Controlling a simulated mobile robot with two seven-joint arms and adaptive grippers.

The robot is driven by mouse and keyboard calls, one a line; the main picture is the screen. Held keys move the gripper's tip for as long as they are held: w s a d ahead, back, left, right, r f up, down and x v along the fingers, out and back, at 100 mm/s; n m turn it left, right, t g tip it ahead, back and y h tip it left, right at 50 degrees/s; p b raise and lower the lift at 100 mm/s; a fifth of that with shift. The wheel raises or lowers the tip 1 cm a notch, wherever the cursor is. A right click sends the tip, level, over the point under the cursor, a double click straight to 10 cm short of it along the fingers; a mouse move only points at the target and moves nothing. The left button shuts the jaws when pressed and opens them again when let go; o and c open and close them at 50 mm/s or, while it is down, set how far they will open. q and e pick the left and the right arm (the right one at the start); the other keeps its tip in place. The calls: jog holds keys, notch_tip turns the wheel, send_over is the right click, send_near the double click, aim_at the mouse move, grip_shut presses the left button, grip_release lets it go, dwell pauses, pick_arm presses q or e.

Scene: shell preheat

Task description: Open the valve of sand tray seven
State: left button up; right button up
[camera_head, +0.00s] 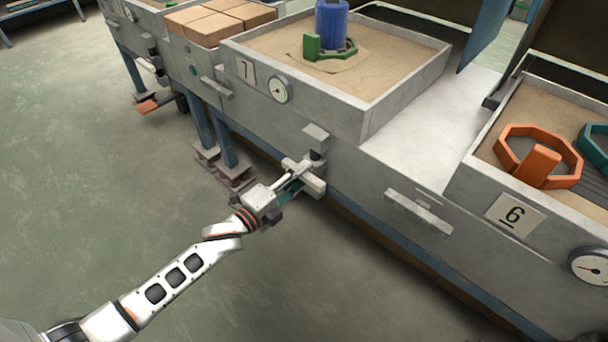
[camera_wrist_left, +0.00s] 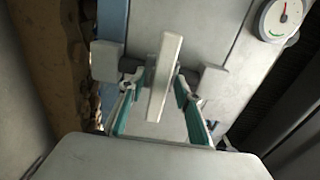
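Sand tray seven (camera_head: 345,112) is a grey box with sand, a "7" label (camera_head: 247,73) and a round gauge (camera_head: 280,90) on its front. Its pale valve handle (camera_head: 314,184) sits low on the front below the tray. My left gripper (camera_head: 297,180) is at this handle. In the left wrist view, the handle (camera_wrist_left: 165,77) is a pale bar between the teal-lined fingers of the left gripper (camera_wrist_left: 164,90). My right gripper is not in view.
A blue cylinder (camera_head: 331,24) and a green ring handle (camera_head: 312,45) rest on the sand of tray seven. Tray six (camera_head: 516,215) stands at right with orange (camera_head: 538,165) and teal (camera_head: 597,145) rings. Another pale handle (camera_head: 419,211) lies between. The green floor at left is free.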

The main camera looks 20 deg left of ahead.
pick_arm(q)
jog(key=shift+w+d, duration=0.2)
jog(key=shift+w, duration=0.2)
grip_shut()
